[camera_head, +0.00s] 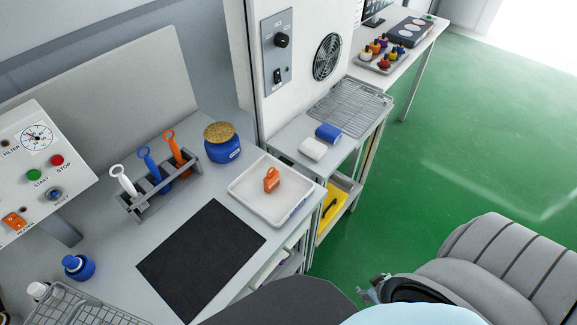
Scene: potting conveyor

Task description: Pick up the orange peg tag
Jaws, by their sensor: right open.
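A small orange tag-like piece with a raised loop (271,179) rests in a shallow white tray (243,202) on the bench. Another orange item, a ring-topped tool (176,147), stands in a grey rack (150,201) beside a blue and a white one. My right gripper (368,290) is at the bottom, right of the bench and over the green floor. It is open and empty, well apart from the tray, and partly hidden by my own body. My left gripper is not in view.
A blue jar with a tan lid (222,143) stands behind the tray. A black mat (201,261) lies in front of it. A control box (38,170) is at left, a wire basket (85,308) at lower left. White and blue blocks (313,149) sit on the side table.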

